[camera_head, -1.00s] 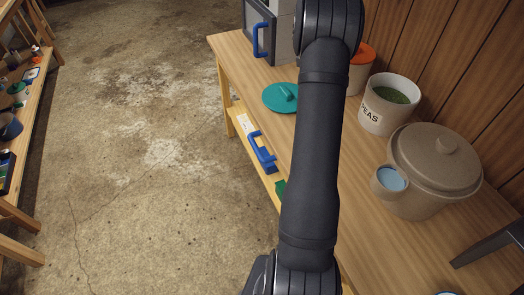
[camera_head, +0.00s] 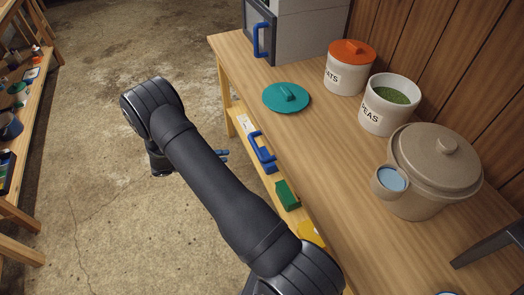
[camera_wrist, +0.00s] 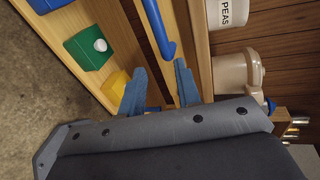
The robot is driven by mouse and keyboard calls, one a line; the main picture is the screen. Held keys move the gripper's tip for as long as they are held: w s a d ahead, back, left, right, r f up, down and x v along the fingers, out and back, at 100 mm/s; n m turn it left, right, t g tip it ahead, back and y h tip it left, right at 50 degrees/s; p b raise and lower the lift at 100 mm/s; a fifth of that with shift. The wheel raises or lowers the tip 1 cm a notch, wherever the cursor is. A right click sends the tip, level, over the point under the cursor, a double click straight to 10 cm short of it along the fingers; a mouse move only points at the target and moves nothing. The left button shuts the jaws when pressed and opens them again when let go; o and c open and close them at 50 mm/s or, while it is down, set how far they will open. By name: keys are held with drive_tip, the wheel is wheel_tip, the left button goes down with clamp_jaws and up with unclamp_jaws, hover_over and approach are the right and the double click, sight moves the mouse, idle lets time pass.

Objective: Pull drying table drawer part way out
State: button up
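In the wrist view, the table's drawer front (camera_wrist: 180,18) is a light wood panel beneath the tabletop edge. A blue bar handle (camera_wrist: 157,25) runs along it. The drawer appears closed, though I see only part of it. My gripper (camera_wrist: 160,68) is open, its two blue-grey fingers apart just short of the handle's near end, with no clear contact. In the head view, the drawer front and its handle are hidden under the drying table (camera_head: 330,150). My gripper (camera_head: 222,153) shows there only as small blue tips beside the table's front, partly behind my arm.
The table holds a teal lid (camera_head: 280,98), an orange-lidded jar (camera_head: 346,75), a peas jar (camera_head: 382,118) and a brown crock (camera_head: 430,180). Green (camera_head: 287,194) and blue (camera_head: 261,155) items sit on the lower shelf. Open concrete floor (camera_head: 90,130) lies left of the table.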

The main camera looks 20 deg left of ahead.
drive_tip(key=w+d+f+n, duration=0.1)
drive_tip(key=w+d+f, duration=0.3)
drive_tip(key=w+d, duration=0.7)
drive_tip(key=shift+d+t, duration=0.3)
drive_tip(key=shift+d, duration=0.15)
drive_tip(key=shift+w, duration=0.1)
clamp_jaws()
